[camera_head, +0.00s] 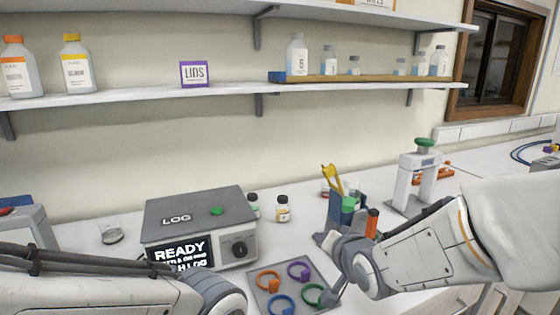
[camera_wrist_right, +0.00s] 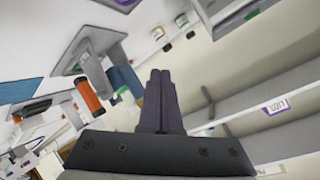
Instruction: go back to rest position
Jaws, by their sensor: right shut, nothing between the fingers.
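My right arm reaches in from the right in the head view. Its gripper (camera_head: 324,240) is small and partly hidden by the wrist, beside a blue holder (camera_head: 340,212) of tools. In the right wrist view the two dark fingers (camera_wrist_right: 160,76) are pressed together with nothing between them. My left arm comes in low at the left, in front of the LOG device (camera_head: 195,220); its gripper is out of the picture.
A grey mat (camera_head: 259,286) with orange, blue, purple and green rings lies close to my right wrist. Two small bottles (camera_head: 283,208) stand behind it. A white press-like stand (camera_head: 422,180) is behind the right forearm. Shelves with bottles and a LIDS box (camera_head: 195,74) run above.

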